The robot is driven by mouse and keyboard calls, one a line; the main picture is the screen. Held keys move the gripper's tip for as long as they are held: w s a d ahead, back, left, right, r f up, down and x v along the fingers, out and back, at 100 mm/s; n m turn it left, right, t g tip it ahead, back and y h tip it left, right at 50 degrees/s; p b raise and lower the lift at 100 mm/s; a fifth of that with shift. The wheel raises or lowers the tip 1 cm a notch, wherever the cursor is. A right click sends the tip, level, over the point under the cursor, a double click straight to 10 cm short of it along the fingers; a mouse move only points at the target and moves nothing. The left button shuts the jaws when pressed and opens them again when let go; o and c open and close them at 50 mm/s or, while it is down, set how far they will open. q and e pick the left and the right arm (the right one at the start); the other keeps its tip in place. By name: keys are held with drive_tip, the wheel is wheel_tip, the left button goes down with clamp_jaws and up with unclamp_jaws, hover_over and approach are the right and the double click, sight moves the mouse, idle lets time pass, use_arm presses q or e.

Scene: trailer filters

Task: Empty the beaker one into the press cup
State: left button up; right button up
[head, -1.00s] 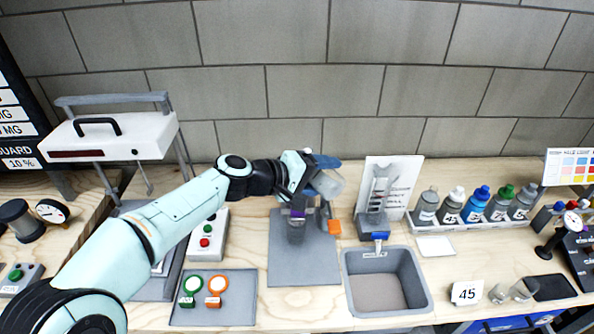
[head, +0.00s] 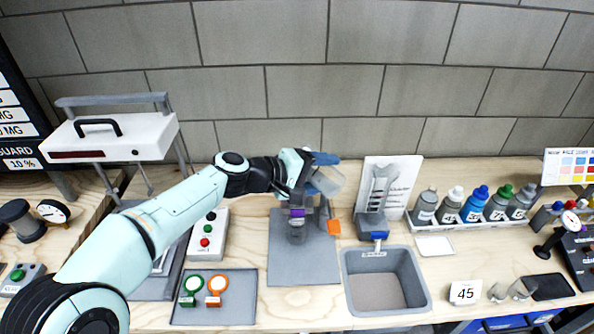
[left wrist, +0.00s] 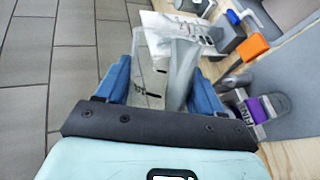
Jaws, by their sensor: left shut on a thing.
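My left gripper (head: 326,170) has blue fingers and is shut on a clear beaker (head: 331,181). It holds the beaker tilted in the air above the grey mat. The beaker also shows between the fingers in the left wrist view (left wrist: 160,75). The press cup (head: 297,232), a grey cylinder with a purple band, stands on the mat below and slightly left of the beaker. In the left wrist view the cup (left wrist: 272,105) is right of the fingers, apart from the beaker. I cannot tell what is in the beaker or cup. My right gripper is out of view.
A stand with an orange block (head: 334,227) is close to the cup. A grey sink (head: 424,295) lies to the right. A bottle rack (head: 462,224) stands beyond it. A tray (head: 240,312) with green and orange rings is at left. A tiled wall is behind.

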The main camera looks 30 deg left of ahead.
use_arm(q)
drive_tip(key=shift+a+r, duration=0.2)
idle(0.5)
drive_tip(key=shift+d+r+n, duration=0.1)
drive_tip(key=shift+n, duration=0.2)
drive_tip(key=shift+a+p, duration=0.2)
drive_tip(key=shift+p, duration=0.15)
drive_tip(key=shift+w+d+r, duration=0.1)
drive_tip(key=shift+d+r, duration=0.05)
drive_tip(key=shift+a+r+n+h, duration=0.1)
drive_tip(key=shift+a+n+h, duration=0.2)
drive_tip(key=shift+h, duration=0.1)
drive_tip(key=shift+d, duration=0.1)
drive_tip(key=shift+d+r, duration=0.1)
drive_tip(key=shift+a+p, duration=0.2)
drive_tip(key=shift+p, duration=0.1)
